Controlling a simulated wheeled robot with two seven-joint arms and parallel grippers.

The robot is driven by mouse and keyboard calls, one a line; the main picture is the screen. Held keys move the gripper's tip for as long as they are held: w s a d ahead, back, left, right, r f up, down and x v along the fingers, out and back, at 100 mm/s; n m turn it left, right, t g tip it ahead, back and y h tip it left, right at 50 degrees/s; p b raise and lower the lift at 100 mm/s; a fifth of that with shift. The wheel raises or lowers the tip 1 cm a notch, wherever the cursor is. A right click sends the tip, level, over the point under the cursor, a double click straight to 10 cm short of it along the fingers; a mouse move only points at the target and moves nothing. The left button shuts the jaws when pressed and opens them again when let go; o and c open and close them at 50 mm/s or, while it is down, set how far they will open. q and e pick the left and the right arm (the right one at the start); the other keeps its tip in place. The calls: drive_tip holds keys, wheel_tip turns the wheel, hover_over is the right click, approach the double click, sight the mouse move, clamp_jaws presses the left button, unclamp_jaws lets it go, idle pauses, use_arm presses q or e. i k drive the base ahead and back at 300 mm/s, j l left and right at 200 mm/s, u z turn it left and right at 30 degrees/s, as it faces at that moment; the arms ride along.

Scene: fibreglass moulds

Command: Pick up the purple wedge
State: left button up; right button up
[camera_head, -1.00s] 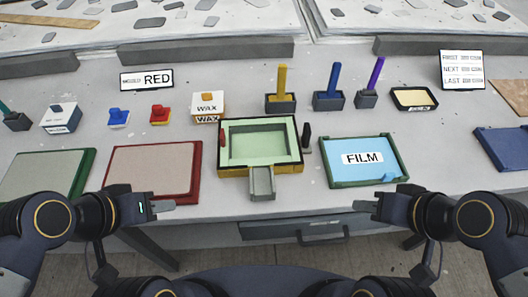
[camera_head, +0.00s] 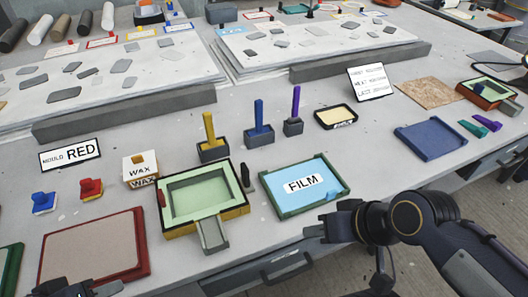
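The purple wedge (camera_head: 487,123) lies on the table at the far right, beside a teal-green wedge (camera_head: 472,129). It is small and its exact shape is hard to make out. My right gripper (camera_head: 316,232) is at the table's front edge, just below the film tray, well to the left of the purple wedge. Its fingers are seen edge-on and nothing shows in them. My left gripper (camera_head: 106,288) shows only partly at the bottom left, by the red-framed board, far from the wedge.
A blue tray (camera_head: 430,140) lies left of the wedges. A green mould in a box (camera_head: 487,93) stands behind them. The film tray (camera_head: 305,186) and a larger green mould (camera_head: 202,197) lie nearer the middle.

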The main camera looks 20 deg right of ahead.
sight(494, 126)
drive_tip(key=z, duration=2.2)
drive_tip(key=i+l+z, duration=0.1)
drive_tip(key=i+l, duration=0.2)
drive_tip(key=i, duration=0.35)
drive_tip(key=i+l+z, duration=0.15)
drive_tip(key=i, duration=0.45)
drive_tip(key=i+l+z, duration=0.1)
drive_tip(key=i+l, duration=0.15)
drive_tip(key=i, duration=0.4)
drive_tip(key=i+l+z, duration=0.15)
drive_tip(key=i, duration=0.5)
